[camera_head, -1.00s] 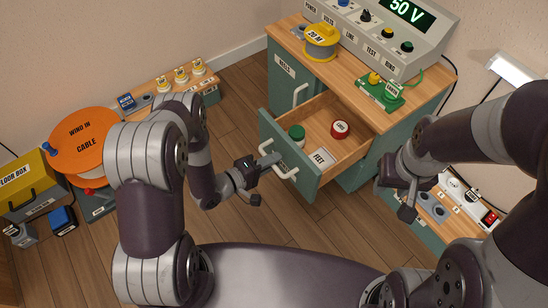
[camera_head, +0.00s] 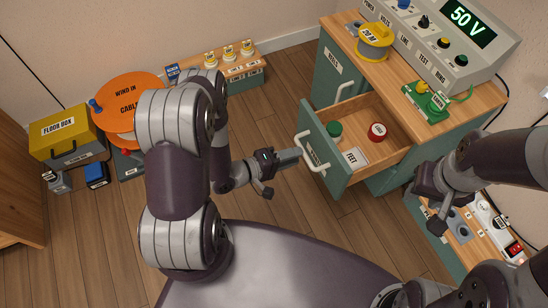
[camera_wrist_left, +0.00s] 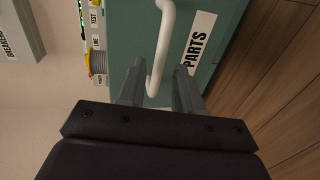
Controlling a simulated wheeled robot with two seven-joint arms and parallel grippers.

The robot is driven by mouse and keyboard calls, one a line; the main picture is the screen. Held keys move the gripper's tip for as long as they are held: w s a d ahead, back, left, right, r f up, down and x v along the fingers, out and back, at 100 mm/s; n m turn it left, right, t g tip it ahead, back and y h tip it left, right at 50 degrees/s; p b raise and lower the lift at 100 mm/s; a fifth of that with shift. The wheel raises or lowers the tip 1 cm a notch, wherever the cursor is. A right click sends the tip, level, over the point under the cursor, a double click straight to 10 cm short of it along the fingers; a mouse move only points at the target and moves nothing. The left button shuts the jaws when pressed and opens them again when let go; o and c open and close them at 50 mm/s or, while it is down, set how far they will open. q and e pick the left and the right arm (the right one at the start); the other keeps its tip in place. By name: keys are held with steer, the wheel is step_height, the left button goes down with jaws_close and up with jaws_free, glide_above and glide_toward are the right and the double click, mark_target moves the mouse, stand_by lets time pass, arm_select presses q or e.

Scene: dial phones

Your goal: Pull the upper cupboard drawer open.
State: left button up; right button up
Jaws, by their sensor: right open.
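The upper drawer (camera_head: 328,160) of the green cupboard (camera_head: 333,72) stands open in the head view, with its wooden inside showing. Its front has a white handle (camera_head: 308,152). The handle also shows in the left wrist view (camera_wrist_left: 164,45), beside a "PARTS" label (camera_wrist_left: 200,42). My left gripper (camera_head: 294,157) is at the handle from the left. In the left wrist view its fingers (camera_wrist_left: 158,88) are apart, and the handle's near end lies between them with gaps; I see no grip. My right gripper (camera_head: 428,205) is open and empty, right of the drawer.
In the drawer lie a green-topped item (camera_head: 334,130), a red reel (camera_head: 377,131) and a "FEET" card (camera_head: 355,158). A meter box (camera_head: 445,45), a yellow reel (camera_head: 374,40) and a green piece (camera_head: 425,101) stand on the cupboard. An orange cable reel (camera_head: 128,100) is at left. Floor is bare before the drawer.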

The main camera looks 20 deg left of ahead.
arm_select(q)
steer(key=p+v, duration=0.1)
steer(key=v, duration=0.7)
steer(key=shift+s+p, duration=0.2)
steer(key=shift+p, duration=0.2)
steer(key=shift+a, duration=0.1)
